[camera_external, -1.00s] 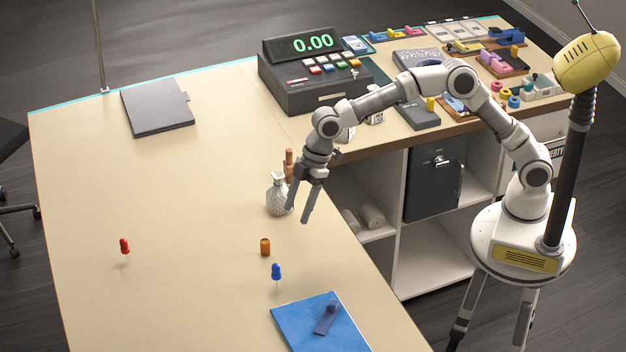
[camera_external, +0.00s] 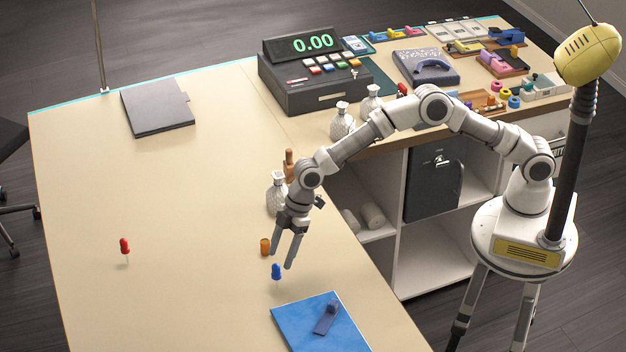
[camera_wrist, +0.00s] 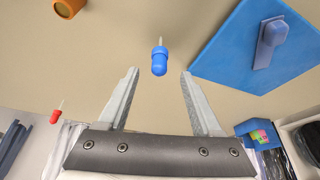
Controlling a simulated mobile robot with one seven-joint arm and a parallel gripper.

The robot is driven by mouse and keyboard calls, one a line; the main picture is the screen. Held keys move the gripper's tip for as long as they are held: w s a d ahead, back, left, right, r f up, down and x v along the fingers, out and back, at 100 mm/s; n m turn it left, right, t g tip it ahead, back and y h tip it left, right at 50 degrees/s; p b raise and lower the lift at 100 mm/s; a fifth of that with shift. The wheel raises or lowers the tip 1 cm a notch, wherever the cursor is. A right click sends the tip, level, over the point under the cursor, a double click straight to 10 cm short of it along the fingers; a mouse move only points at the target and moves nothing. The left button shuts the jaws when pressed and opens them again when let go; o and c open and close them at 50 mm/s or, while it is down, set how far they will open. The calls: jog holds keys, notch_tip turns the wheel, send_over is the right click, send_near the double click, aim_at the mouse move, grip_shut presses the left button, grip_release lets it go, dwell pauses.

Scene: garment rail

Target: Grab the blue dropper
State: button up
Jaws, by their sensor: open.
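The blue dropper (camera_external: 276,271) is on the beige table, a blue bulb with a thin pale tip. In the wrist view the blue dropper (camera_wrist: 159,61) lies ahead of the gap between my fingertips, roughly centred and apart from both. My gripper (camera_external: 281,259) is open and empty, pointing down just above the dropper. Its two fingers also show in the wrist view (camera_wrist: 160,72).
An orange-brown cylinder (camera_external: 265,247) stands close beside my fingers. A blue board (camera_external: 300,318) with a dark blue piece lies in front. A red dropper (camera_external: 125,246) is at the left. A patterned white bottle (camera_external: 276,194) stands behind my gripper. The table's left part is mostly clear.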

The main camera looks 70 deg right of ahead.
aim_at(275, 267)
jog(key=shift+p+x, duration=0.45)
jog(key=shift+x, duration=1.6)
jog(key=shift+w+a, duration=0.1)
jog(key=shift+c, duration=0.3)
grip_shut()
